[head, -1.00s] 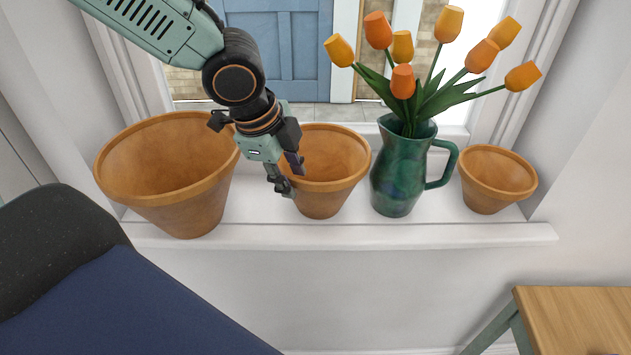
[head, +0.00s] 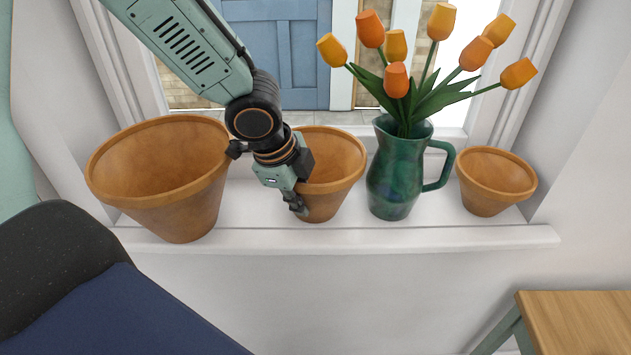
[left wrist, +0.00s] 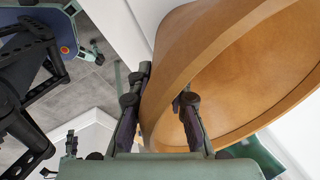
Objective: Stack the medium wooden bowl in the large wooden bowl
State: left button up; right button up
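The medium wooden bowl (head: 338,186), orange-brown and tapered like a pot, stands upright on the window sill in the head view. The large wooden bowl (head: 187,211), same colour and empty, stands to its left. My left gripper (head: 303,198) is at the medium bowl's near left rim, one finger outside the wall and the other hidden. In the left wrist view, the gripper (left wrist: 160,108) straddles the bowl's wall (left wrist: 205,50), one finger outside and one inside. The fingers are apart; I see no firm grip. My right gripper is not in view.
A green jug (head: 394,178) with orange tulips stands close to the right of the medium bowl. A smaller bowl (head: 494,186) is at the right end of the sill (head: 480,236). A dark blue chair (head: 110,310) and a wooden table (head: 580,318) stand in front.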

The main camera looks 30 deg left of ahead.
pick_arm(q)
jog(key=shift+a, duration=0.1)
grip_shut()
jog(key=shift+s, duration=0.1)
jog(key=shift+r, duration=0.1)
notch_tip(320, 180, up, 9)
jog(key=p, duration=0.5)
jog(key=shift+r+p, duration=0.45)
jog(key=shift+r, duration=0.05)
jog(key=shift+f, duration=0.1)
